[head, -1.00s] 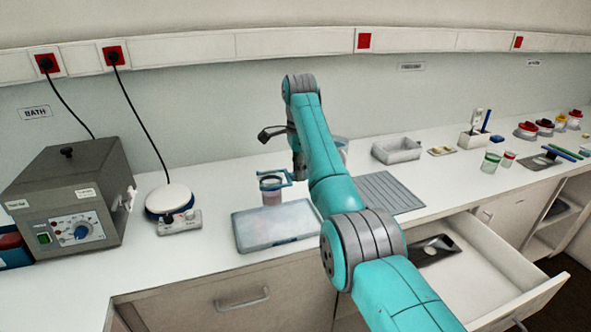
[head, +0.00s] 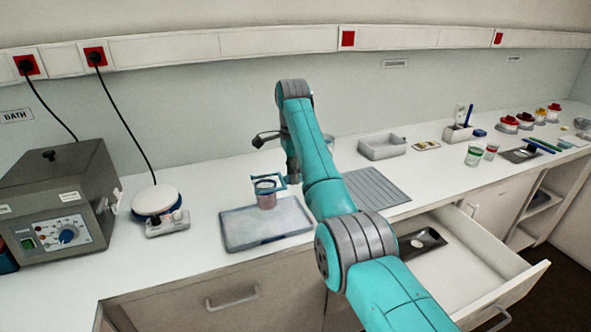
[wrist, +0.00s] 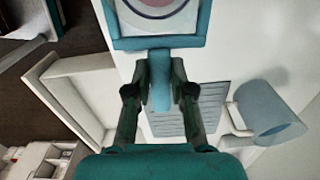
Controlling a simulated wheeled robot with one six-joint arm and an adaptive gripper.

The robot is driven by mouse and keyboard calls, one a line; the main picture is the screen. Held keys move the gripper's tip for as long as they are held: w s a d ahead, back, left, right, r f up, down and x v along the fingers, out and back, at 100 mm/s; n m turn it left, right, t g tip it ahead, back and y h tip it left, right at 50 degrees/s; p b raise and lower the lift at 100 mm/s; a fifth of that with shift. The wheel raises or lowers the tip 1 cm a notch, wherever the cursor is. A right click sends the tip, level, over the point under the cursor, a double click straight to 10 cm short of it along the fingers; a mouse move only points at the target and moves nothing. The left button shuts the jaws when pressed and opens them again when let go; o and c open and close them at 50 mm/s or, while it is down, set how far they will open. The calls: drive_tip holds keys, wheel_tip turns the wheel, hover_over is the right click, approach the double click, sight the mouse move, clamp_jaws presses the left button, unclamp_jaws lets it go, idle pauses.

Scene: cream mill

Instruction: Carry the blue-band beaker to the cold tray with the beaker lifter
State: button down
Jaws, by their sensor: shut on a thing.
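The beaker lifter (head: 281,180) is a teal square frame with a short handle, and it also shows in the wrist view (wrist: 160,94). My gripper (wrist: 160,88) is shut on its handle; in the head view my arm mostly hides the fingers. A beaker with pinkish contents (head: 266,200) sits upright inside the frame. Its rim and a dark ring show in the wrist view (wrist: 158,8); I cannot clearly make out the band's colour. The flat grey-blue cold tray (head: 245,235) lies under the beaker in the head view. I cannot tell whether the beaker touches it.
A hotplate (head: 157,201) and a bath box (head: 58,205) stand left. A handled clear vessel (wrist: 268,112) stands behind my arm. An open drawer (head: 490,270) juts out front.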

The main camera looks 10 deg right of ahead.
drive_tip(key=shift+f, duration=1.5)
drive_tip(key=shift+s+a+f, duration=0.2)
drive_tip(key=shift+a+f, duration=0.05)
drive_tip(key=shift+f, duration=0.4)
drive_tip(key=shift+s+a+f, duration=0.15)
drive_tip(key=shift+a+f, duration=0.1)
drive_tip(key=shift+f, duration=0.35)
drive_tip(key=shift+f, duration=0.95)
idle(1.0)
drive_tip(key=shift+w+d, duration=0.15)
drive_tip(key=shift+d, duration=0.8)
drive_tip(key=shift+w+d, duration=0.15)
drive_tip(key=shift+d, duration=0.8)
idle(1.4)
